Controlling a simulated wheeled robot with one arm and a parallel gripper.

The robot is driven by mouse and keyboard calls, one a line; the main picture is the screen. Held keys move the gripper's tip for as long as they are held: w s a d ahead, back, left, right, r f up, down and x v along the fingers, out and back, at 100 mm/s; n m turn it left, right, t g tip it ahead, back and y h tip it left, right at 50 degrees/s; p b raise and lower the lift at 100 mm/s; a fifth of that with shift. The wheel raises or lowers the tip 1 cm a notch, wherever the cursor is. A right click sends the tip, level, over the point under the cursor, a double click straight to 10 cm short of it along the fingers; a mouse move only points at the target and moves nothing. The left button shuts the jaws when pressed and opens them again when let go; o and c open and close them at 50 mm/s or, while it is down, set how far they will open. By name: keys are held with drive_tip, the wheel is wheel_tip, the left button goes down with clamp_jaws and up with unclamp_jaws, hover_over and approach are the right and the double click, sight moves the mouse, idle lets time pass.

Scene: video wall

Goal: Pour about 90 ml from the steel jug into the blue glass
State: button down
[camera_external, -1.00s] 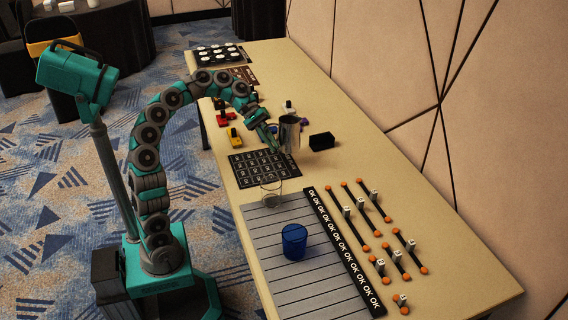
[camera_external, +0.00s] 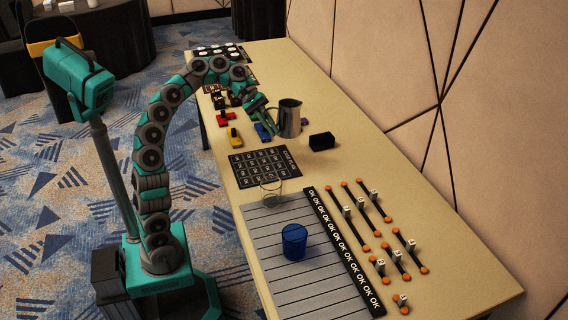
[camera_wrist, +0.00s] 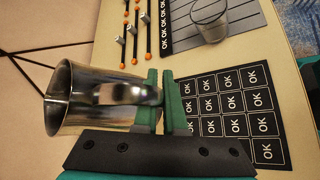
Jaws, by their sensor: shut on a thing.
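The steel jug (camera_external: 290,119) is upright over the far half of the table in the external view. My gripper (camera_external: 268,128) is at its left, shut on its handle. In the wrist view the green fingertips (camera_wrist: 158,98) close around the handle of the jug (camera_wrist: 82,98); its mouth faces left in that picture. Whether the jug's base clears the table is hard to tell. The blue glass (camera_external: 294,243) stands upright on the grey slatted mat near the front, well away from the jug. The jug's contents are hidden.
A clear glass (camera_external: 271,189) stands between the jug and the blue glass, at the grey mat's (camera_external: 262,232) far end. A black OK card (camera_external: 264,167) lies flat. A black box (camera_external: 321,141) is right of the jug. Slider strips (camera_external: 374,200) line the right side.

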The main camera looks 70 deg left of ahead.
drive_tip(key=s+d+r+n+t+y+b, duration=0.1)
drive_tip(key=s+d+r+b, duration=0.1)
drive_tip(key=d, duration=0.6)
drive_tip(key=s+d+r+n+t+b, duration=0.1)
drive_tip(key=s+d+r+b, duration=0.15)
drive_tip(key=d, duration=0.65)
drive_tip(key=s+d+r+n+t+y+b, duration=0.1)
drive_tip(key=s+d+r+b, duration=0.15)
drive_tip(key=d, duration=0.55)
drive_tip(key=s+d+f+n+t+y+b, duration=0.1)
drive_tip(key=s+d, duration=0.3)
drive_tip(key=d, duration=0.3)
drive_tip(key=s+d+n+b, duration=0.1)
drive_tip(key=s+d+b, duration=0.1)
drive_tip(key=s+d, duration=0.35)
drive_tip(key=s+d+f+y+b, duration=0.1)
drive_tip(key=s+d+f, duration=0.25)
drive_tip(key=d, duration=0.25)
drive_tip(key=s+d+f+b, duration=0.1)
drive_tip(key=s+d+f, duration=0.1)
drive_tip(key=s+d, duration=0.3)
wheel_tip(320, 180, down, 13)
drive_tip(key=w, duration=0.1)
drive_tip(key=shift+w+d+n+t, duration=0.3)
drive_tip(key=shift+d+t, duration=0.1)
drive_tip(key=shift+r, duration=0.2)
